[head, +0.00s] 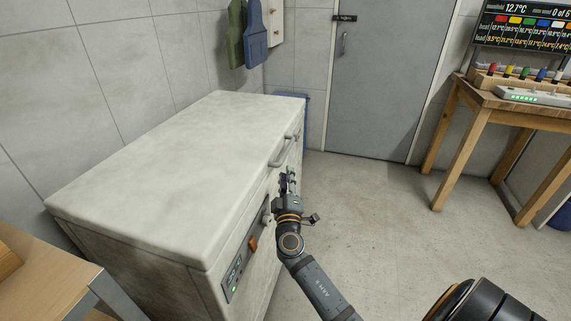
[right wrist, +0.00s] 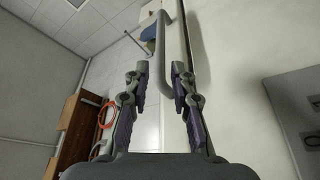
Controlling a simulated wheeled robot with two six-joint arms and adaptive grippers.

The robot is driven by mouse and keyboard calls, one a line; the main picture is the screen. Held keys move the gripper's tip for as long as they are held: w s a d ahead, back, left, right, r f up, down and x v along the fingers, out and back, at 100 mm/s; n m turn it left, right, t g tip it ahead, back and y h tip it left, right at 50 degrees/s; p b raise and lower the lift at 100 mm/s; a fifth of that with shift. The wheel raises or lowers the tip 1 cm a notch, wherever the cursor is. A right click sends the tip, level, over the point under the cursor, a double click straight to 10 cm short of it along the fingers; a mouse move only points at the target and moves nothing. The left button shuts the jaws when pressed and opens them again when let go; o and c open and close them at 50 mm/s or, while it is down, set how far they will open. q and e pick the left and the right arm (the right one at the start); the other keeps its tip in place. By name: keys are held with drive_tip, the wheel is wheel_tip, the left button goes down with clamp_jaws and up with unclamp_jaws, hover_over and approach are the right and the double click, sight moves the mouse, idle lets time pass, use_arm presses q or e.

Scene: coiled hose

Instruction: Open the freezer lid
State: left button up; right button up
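The freezer is a worn white chest with its lid (head: 175,155) down and closed. A grey bar handle (head: 284,151) is on the lid's front edge, towards the far end. My right gripper (head: 289,176) is at the freezer's front, just below and nearer than the handle. In the right wrist view my right gripper (right wrist: 160,70) is open, with a wide gap between its fingers. The handle (right wrist: 161,45) lines up with that gap; whether it is touching a finger I cannot tell. My left gripper is out of view.
A control panel (head: 240,264) with an orange switch is on the freezer's front. A wooden table (head: 461,95) with a display stands at the right, a grey door (head: 380,80) behind. A wooden surface (head: 40,285) is near left. The floor (head: 390,220) right of the freezer is clear.

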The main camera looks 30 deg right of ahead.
sight(285, 151)
drive_tip(key=p+x, duration=0.1)
drive_tip(key=x, duration=0.9)
drive_tip(key=shift+w+d, duration=0.1)
drive_tip(key=shift+w, duration=0.1)
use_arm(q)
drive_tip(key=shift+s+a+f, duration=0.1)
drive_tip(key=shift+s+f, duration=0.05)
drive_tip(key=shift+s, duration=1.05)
use_arm(e)
drive_tip(key=shift+c, duration=0.2)
clamp_jaws()
